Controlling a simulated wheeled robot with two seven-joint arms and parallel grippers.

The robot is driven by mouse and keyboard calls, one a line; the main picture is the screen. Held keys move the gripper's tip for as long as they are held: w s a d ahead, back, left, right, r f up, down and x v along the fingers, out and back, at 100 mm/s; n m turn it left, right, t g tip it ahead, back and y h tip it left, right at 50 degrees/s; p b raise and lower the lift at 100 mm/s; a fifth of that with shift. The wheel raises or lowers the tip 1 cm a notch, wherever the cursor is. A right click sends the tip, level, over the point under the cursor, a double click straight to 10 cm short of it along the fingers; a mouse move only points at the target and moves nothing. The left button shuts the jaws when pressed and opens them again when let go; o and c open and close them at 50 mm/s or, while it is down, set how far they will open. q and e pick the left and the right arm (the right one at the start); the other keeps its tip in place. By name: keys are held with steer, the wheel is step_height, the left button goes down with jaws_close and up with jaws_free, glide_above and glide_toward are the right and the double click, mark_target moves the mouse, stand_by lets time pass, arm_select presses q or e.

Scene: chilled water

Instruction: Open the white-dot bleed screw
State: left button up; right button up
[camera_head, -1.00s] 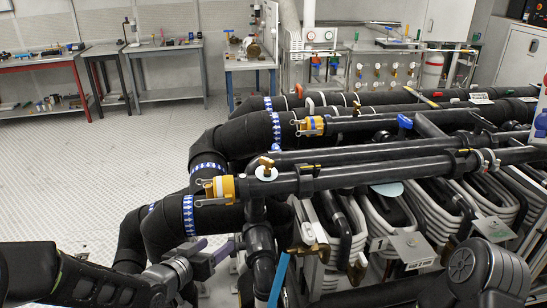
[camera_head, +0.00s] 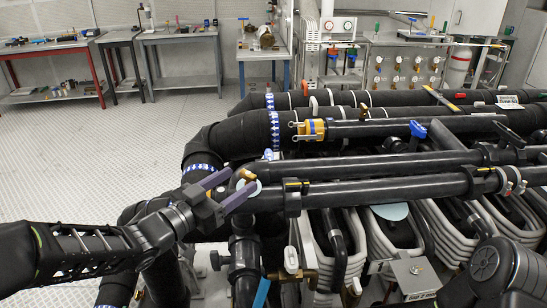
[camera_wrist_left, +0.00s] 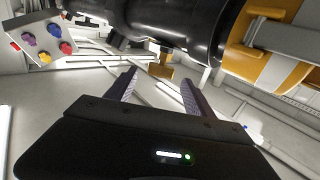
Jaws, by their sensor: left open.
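The white-dot bleed screw is a small brass piece (camera_head: 247,174) with a white disc (camera_head: 258,188) at the left end of the nearer black pipe. My left gripper (camera_head: 245,178) is open, its two purple-grey fingers reaching to either side of the screw and partly covering the disc. In the left wrist view a brass piece (camera_wrist_left: 160,70) shows beyond and between the open fingertips (camera_wrist_left: 158,78), under a black pipe. I cannot tell whether the fingers touch it. My right gripper is not in view.
Black pipes (camera_head: 380,189) run across the right, with a yellow fitting (camera_head: 310,130), a blue handle (camera_head: 417,129) and grey coils (camera_head: 340,250) below. Open floor (camera_head: 90,165) lies left.

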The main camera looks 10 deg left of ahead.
mark_target(250, 172)
arm_select(q)
steer(key=shift+w, duration=0.1)
steer(key=shift+s+a, duration=0.15)
steer(key=shift+s, duration=0.15)
steer(key=shift+w+d, duration=0.35)
steer(key=shift+w, duration=0.2)
steer(key=p+x, duration=0.1)
steer(key=x, duration=0.5)
steer(key=shift+w+d+p, duration=0.2)
steer(key=shift+w+p, duration=0.15)
steer(key=shift+p, duration=0.05)
jaws_close()
